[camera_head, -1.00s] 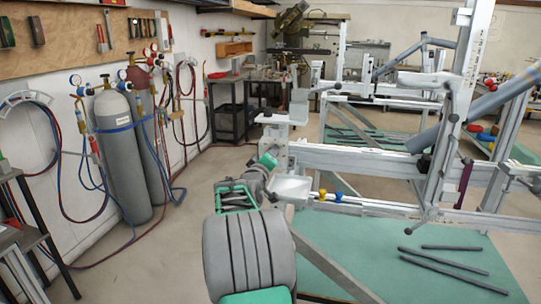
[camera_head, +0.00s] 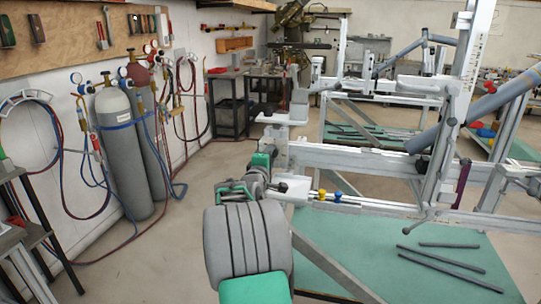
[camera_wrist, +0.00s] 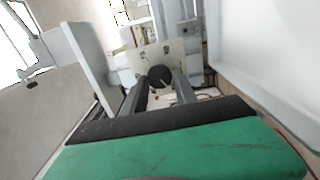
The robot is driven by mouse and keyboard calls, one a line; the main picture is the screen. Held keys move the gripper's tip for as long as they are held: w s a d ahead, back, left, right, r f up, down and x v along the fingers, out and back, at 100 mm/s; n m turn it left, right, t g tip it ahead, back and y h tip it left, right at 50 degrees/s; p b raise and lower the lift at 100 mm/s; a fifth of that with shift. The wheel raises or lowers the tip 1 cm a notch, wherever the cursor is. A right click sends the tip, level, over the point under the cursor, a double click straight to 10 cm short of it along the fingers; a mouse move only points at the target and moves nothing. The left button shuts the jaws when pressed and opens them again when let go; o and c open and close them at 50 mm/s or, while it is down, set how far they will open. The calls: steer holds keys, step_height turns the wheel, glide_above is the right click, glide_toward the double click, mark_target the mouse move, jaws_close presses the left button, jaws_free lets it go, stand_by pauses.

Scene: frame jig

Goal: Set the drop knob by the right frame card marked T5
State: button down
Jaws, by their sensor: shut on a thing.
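In the wrist view, my gripper (camera_wrist: 160,90) reaches forward with its two grey fingers on either side of a round black knob (camera_wrist: 160,76). The fingers are shut on it. The knob sits in front of a pale plate (camera_wrist: 143,58) on the frame jig. In the head view, my gripper (camera_head: 279,187) is at the left end of the jig's long horizontal rail (camera_head: 350,157), just below it. The knob is too small there to tell apart from the fingertips. I cannot make out a card marked T5 in either view.
A white upright plate (camera_wrist: 82,58) stands close on the left in the wrist view, and a large pale surface (camera_wrist: 275,50) is close on the right. Blue and yellow knobs (camera_head: 338,196) sit on the lower rail. Gas cylinders (camera_head: 122,150) stand by the left wall.

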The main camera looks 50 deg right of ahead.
stand_by(0.4)
steer(key=c, duration=1)
jaws_free()
steer(key=v, duration=0.7)
steer(key=shift+s+a, duration=0.2)
steer(key=shift+a, duration=0.15)
